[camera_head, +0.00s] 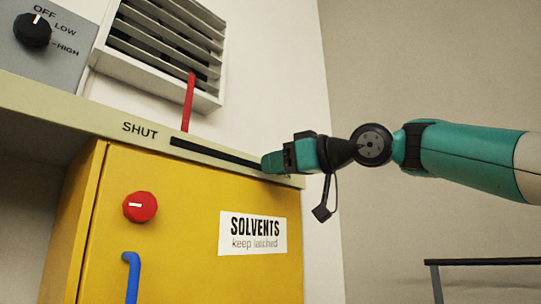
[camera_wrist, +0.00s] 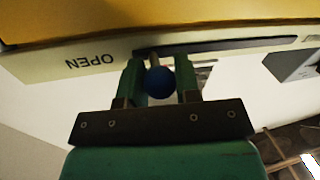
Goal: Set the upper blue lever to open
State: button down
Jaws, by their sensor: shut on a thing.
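The upper blue lever shows in the wrist view as a round blue knob (camera_wrist: 160,81) on a short pale stem. It stands between the two green fingers of my gripper (camera_wrist: 160,72), which is shut on it. The stem sits in the dark slot (camera_wrist: 230,46), near the end beside the upside-down OPEN label (camera_wrist: 91,61). In the head view my gripper (camera_head: 272,162) is at the right end of the slot (camera_head: 215,153), far from the SHUT label (camera_head: 140,130). There the fingers hide the knob.
Below the ledge stands a yellow cabinet (camera_head: 180,245) with a red knob (camera_head: 140,207), a blue handle (camera_head: 131,275) and a SOLVENTS label (camera_head: 253,233). Above are a slatted vent (camera_head: 165,45) with a red lever (camera_head: 188,100) and a black dial (camera_head: 32,30). A dark rail (camera_head: 480,262) stands lower right.

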jog(key=shift+w+d+r, duration=0.1)
jog(key=shift+w+d, duration=0.1)
jog(key=c, duration=0.8)
grip_release()
jog(key=shift+w+d, duration=0.1)
jog(key=shift+d, duration=0.05)
jog(key=b+v, duration=0.4)
jog(key=v, duration=1.3)
jog(key=shift+s, duration=0.3)
